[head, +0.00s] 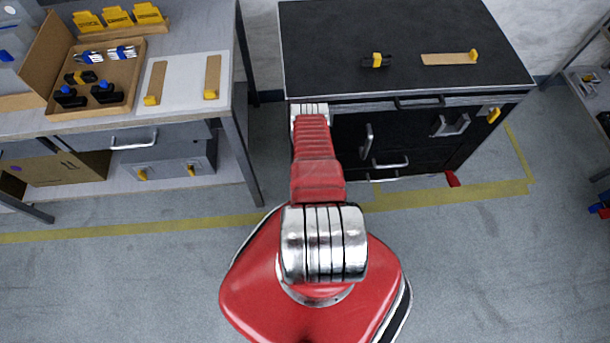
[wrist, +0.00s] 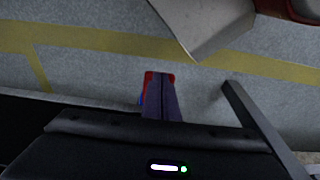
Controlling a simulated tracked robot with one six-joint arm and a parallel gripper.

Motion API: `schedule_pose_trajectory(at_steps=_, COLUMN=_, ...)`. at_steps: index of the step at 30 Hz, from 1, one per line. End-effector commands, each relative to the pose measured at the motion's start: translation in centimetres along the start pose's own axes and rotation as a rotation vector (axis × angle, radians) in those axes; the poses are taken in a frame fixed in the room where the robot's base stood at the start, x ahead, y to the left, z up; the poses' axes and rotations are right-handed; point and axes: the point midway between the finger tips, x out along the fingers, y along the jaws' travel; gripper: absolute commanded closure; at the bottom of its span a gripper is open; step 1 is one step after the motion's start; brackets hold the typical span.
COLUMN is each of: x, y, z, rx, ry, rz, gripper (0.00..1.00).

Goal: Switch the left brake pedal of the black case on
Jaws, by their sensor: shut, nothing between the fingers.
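The black case (head: 345,55) stands at the centre right of the head view, with handles on its dark front. A red brake pedal (head: 452,179) sticks out under its right front end. My red arm covers the case's lower left front, so the left pedal is hidden in the head view. In the wrist view my gripper (wrist: 161,82) is shut and empty, its dark fingers side by side. A bit of red (wrist: 149,75) with blue beside it shows around the fingertips, likely the left pedal. I cannot tell whether the fingers touch it or whether it is up or down.
A workbench (head: 205,45) with trays and tools stands left of the case; a dark leg (wrist: 250,120) shows in the wrist view. Yellow tape (head: 225,220) marks the floor along the case. Small items lie on the case top. The floor in front is clear.

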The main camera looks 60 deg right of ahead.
Motion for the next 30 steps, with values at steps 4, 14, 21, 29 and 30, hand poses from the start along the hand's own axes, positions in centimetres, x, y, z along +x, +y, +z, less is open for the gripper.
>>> schedule_pose_trajectory(at_steps=4, x=0.6, y=0.0, z=0.3, rx=0.000, ry=0.000, rz=0.000, gripper=1.00)
schedule_pose_trajectory(at_steps=14, x=0.8, y=0.0, z=0.3, rx=0.000, ry=0.001, rz=0.000, gripper=1.00)
schedule_pose_trajectory(at_steps=21, x=0.8, y=0.0, z=0.3, rx=0.000, ry=0.001, rz=0.000, gripper=1.00)
schedule_pose_trajectory(at_steps=29, x=-0.2, y=-0.1, z=0.3, rx=-0.001, ry=0.001, rz=0.000, gripper=1.00)
schedule_pose_trajectory(at_steps=30, x=-0.6, y=-0.1, z=0.3, rx=-0.002, ry=0.001, rz=0.000, gripper=1.00)
